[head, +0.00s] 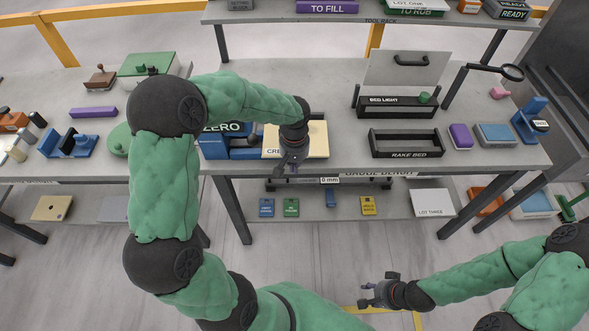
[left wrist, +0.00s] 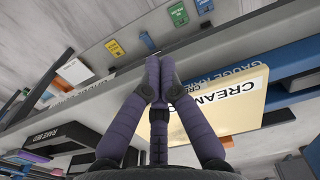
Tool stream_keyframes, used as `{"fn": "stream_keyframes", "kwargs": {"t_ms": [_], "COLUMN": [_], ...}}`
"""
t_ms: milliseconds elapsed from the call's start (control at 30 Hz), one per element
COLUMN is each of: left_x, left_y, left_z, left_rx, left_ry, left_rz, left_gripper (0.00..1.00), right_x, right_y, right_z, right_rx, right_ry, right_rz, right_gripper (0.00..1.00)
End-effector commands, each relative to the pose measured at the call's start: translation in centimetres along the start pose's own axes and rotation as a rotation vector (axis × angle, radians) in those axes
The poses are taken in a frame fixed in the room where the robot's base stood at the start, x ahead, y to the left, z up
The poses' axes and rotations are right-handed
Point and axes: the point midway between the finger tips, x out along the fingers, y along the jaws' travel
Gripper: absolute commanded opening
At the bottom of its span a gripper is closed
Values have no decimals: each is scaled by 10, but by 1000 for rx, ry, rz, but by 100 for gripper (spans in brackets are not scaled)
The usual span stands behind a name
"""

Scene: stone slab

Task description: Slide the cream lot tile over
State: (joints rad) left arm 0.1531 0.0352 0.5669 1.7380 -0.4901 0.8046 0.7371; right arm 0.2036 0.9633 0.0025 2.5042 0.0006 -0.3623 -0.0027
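The cream lot tile (head: 317,143) lies flat at the front middle of the stone slab (head: 345,118), its label partly hidden by my left gripper. In the left wrist view the tile (left wrist: 252,112) is right of the fingers, with part of its label readable. My left gripper (head: 289,168) is at the tile's front edge in the head view. Its fingers are together in the left wrist view (left wrist: 155,62), with nothing seen between them. I cannot tell whether they touch the tile. My right gripper (head: 366,295) is low in front of the table, apart from the tile; its finger gap is unclear.
A blue block marked ZERO (head: 217,146) stands left of the tile. The black rake bed (head: 406,144) stands to the right, with bare slab between. My left arm hides part of the slab.

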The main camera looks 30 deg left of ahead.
Motion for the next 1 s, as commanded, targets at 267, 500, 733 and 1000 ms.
{"fn": "stream_keyframes", "kwargs": {"t_ms": [267,500,733,1000], "left_x": [-46,-74,-79,-52], "left_y": [0,0,0,14], "left_z": [0,1,1,10], "left_rx": [1,1,1,45], "left_ry": [0,-2,-4,-30], "left_rz": [0,-1,-1,31], "left_gripper": [0,0,0,0], "right_x": [-14,-20,-20,-20], "right_y": [-5,-7,-8,-8], "right_z": [0,0,0,0], "right_rx": [-1,-1,-1,-1], "right_ry": [1,1,1,1], "right_rz": [0,0,0,0], "right_gripper": [40,40,40,40]}}
